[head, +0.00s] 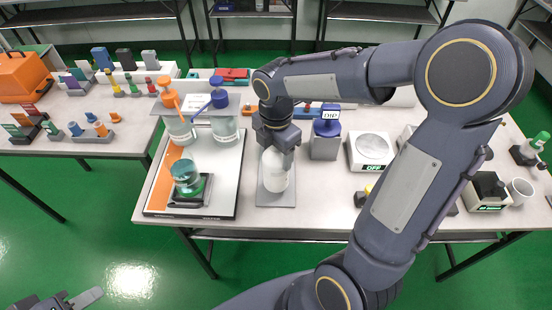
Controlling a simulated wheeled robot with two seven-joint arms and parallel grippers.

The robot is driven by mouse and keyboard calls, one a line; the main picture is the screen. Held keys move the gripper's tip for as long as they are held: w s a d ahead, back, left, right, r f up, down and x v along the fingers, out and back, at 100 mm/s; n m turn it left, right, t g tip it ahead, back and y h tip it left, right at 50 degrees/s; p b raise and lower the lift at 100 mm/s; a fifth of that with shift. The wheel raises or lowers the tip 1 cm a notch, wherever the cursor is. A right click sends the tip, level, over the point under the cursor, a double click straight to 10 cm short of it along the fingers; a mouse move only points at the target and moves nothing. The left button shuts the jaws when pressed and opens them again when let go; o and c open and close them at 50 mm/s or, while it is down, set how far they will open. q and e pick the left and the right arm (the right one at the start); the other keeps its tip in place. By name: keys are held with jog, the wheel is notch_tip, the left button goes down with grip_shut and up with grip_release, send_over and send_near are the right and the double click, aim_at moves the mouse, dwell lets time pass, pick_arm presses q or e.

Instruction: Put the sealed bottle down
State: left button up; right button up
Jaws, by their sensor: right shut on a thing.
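A white bottle (274,172) stands upright on or just above a grey rectangular pad (277,200) in the middle of the table; I cannot tell whether its base touches. My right gripper (277,150) is shut on the bottle's upper part, coming from above, and hides the bottle's top and cap. My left gripper (78,299) is at the bottom left edge, low over the green floor and far from the bottle. It is mostly cut off, so its opening is unclear.
Left of the pad, a tray (225,200) holds a beaker of teal liquid (187,178) and two pump bottles. Right of it are a grey "DIP" container (325,140) and a white device marked "OFF" (371,150). My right arm covers much of the table's right side.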

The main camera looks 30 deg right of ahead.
jog(key=shift+f, duration=1.5)
jog(key=shift+f+b, duration=0.15)
jog(key=shift+b, duration=0.15)
jog(key=o, duration=1.7)
